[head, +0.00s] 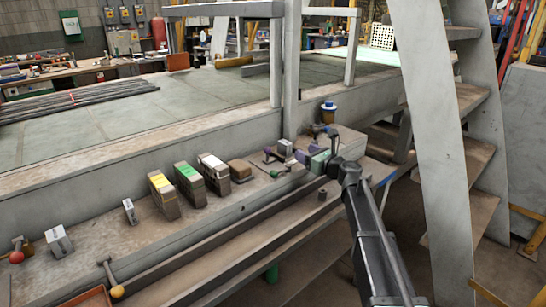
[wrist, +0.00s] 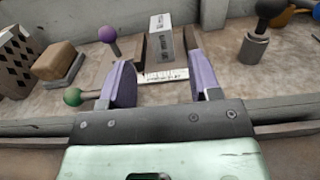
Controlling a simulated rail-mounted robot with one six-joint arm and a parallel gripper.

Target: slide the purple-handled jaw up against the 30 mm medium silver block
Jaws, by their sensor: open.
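A silver block (wrist: 160,37) with dark print stands upright beyond my fingers in the wrist view, between dark upright plates that look like jaws. It also shows in the head view (head: 286,147). A purple ball handle (wrist: 107,33) is to its left, and shows in the head view (head: 267,151). A green ball handle (wrist: 72,96) sits lower left, by my left finger. A pale scale strip (wrist: 163,75) lies before the block. My gripper (wrist: 162,66) is open, its two purple fingers on the near side of the block with nothing gripped. I cannot tell whether the purple-handled jaw touches the block.
A brown brick (wrist: 61,59) on a grey base and a patterned block (wrist: 14,60) stand to the left. A dark ball-topped post (wrist: 253,47) is at the right. In the head view, smaller silver blocks (head: 129,211) stand farther left. A low wall runs behind the ledge.

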